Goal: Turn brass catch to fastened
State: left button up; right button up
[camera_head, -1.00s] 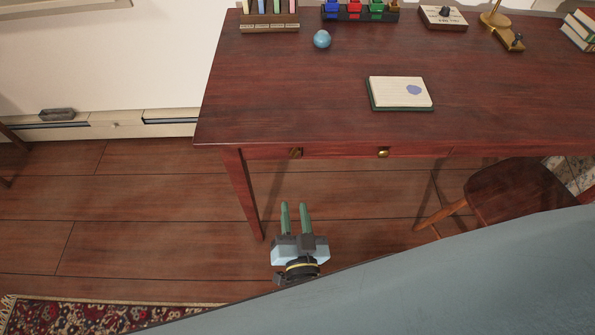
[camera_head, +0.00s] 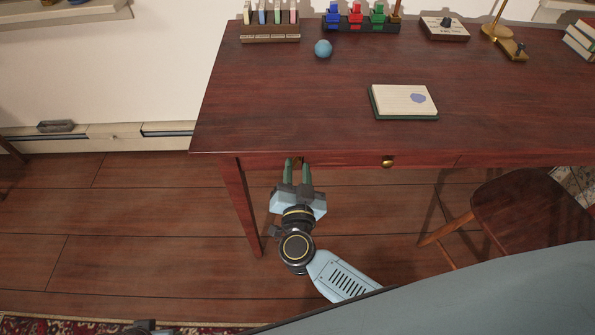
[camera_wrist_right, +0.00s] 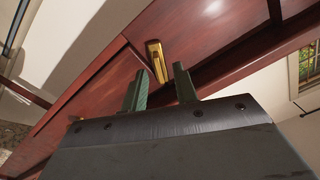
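The brass catch (camera_wrist_right: 156,60) is on the front edge of the dark red desk (camera_head: 330,120). In the right wrist view it is an elongated brass piece, slightly tilted. In the head view the catch (camera_head: 298,160) is partly hidden by my right gripper's fingers. My right gripper (camera_head: 298,165) is just in front of it. Its two green fingers are apart, with the catch showing between and beyond their tips in the wrist view (camera_wrist_right: 159,80). I cannot tell whether they touch it. A dark piece at the bottom edge may be my left gripper (camera_head: 145,327); its fingers are not clear.
A round brass knob (camera_head: 388,161) is further right on the desk front. A wooden chair (camera_head: 525,210) stands at the right. On the desk are a blue ball (camera_head: 323,48) and a notepad (camera_head: 404,101). The floor left of the desk leg is clear.

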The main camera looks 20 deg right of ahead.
jog(key=shift+w, duration=0.2)
grip_shut()
